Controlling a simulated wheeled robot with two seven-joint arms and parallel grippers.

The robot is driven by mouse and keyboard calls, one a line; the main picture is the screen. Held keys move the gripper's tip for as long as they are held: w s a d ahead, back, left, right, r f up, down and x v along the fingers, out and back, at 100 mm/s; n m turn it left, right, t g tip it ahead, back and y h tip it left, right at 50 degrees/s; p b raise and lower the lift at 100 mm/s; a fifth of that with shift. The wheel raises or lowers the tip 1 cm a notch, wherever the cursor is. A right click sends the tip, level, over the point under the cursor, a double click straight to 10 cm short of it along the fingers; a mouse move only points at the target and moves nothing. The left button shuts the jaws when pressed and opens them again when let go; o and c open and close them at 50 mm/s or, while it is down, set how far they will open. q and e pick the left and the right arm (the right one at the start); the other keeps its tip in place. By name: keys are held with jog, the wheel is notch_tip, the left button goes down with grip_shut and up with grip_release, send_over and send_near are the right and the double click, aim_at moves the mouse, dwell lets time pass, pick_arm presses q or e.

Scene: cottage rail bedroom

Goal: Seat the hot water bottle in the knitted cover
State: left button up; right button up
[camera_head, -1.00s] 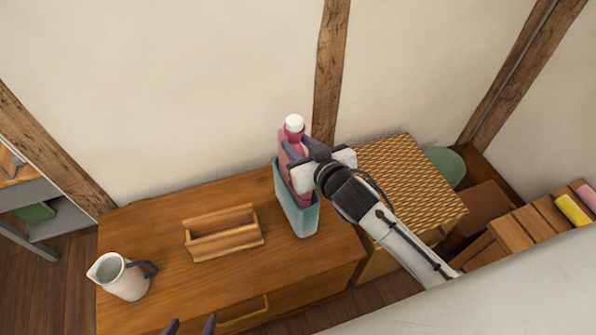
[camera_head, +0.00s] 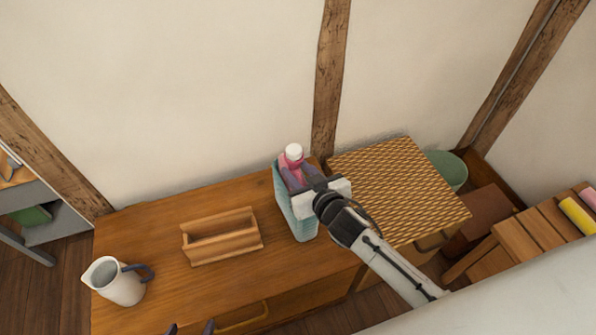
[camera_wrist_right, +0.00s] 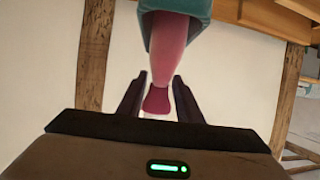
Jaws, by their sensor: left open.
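The right wrist view shows the pink bottle (camera_wrist_right: 168,50) between the two dark fingers and the cover (camera_wrist_right: 198,9) beyond. My left gripper (camera_head: 190,328) shows only its two fingertips at the bottom edge, apart and empty.
The cover stands at the right end of the wooden dresser (camera_head: 165,285). A wooden tray box (camera_head: 222,247) lies left of it, and a white jug (camera_head: 118,285) is at the left front. A woven-topped cabinet (camera_head: 395,185) adjoins on the right. The wall is close behind.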

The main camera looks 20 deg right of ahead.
jog(key=shift+o, duration=1.3)
jog(key=p+v, duration=0.1)
jog(key=v, duration=1)
jog(key=s+f+g, duration=0.5)
jog(key=s+f, duration=0.9)
jog(key=s, duration=0.2)
jog(key=shift+s+a+n+y, duration=0.2)
jog(key=shift+n+y, duration=0.1)
jog(key=shift+y, duration=0.1)
